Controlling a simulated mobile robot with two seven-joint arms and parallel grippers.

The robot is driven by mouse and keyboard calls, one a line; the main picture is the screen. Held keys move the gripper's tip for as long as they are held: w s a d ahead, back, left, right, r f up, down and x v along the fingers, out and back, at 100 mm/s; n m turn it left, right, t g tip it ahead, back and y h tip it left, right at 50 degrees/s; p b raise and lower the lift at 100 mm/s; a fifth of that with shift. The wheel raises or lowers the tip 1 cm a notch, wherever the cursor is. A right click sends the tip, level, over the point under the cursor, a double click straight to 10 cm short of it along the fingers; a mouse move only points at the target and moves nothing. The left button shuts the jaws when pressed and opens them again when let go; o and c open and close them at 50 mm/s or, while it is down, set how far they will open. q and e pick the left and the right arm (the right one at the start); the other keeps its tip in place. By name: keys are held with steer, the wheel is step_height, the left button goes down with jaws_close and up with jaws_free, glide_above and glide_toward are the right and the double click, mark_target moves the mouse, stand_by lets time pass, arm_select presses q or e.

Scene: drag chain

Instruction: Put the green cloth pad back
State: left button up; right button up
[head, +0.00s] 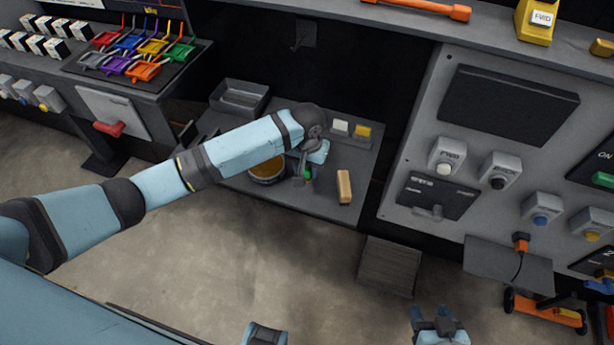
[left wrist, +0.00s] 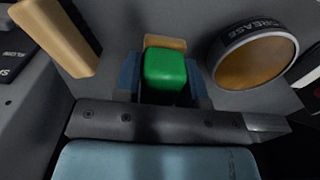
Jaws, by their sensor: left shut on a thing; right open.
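My left gripper (head: 308,168) is shut on the green cloth pad (left wrist: 165,72), which sits between its blue fingers in the left wrist view. In the head view only a small green part of the pad (head: 308,173) shows below the gripper, over the low grey bench. A tan edge shows just beyond the pad in the wrist view; I cannot tell whether it belongs to it. A white pad (head: 340,127) and a yellow pad (head: 363,131) lie at the back of the bench. My right gripper (head: 434,318) is open and empty at the bottom of the head view.
A round grease tin (left wrist: 257,60) with amber contents stands beside the pad; it also shows under my arm (head: 267,172). A tan block (head: 344,187) lies on the bench to the right. A grey open box (head: 239,97) is at the back left. A control panel rises to the right.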

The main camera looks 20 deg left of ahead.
mark_target(307, 178)
arm_select(q)
step_height(307, 178, down, 4)
steer(key=shift+f, duration=0.25)
steer(key=o, duration=0.8)
steer(key=shift+f, duration=0.1)
steer(key=shift+o, duration=0.2)
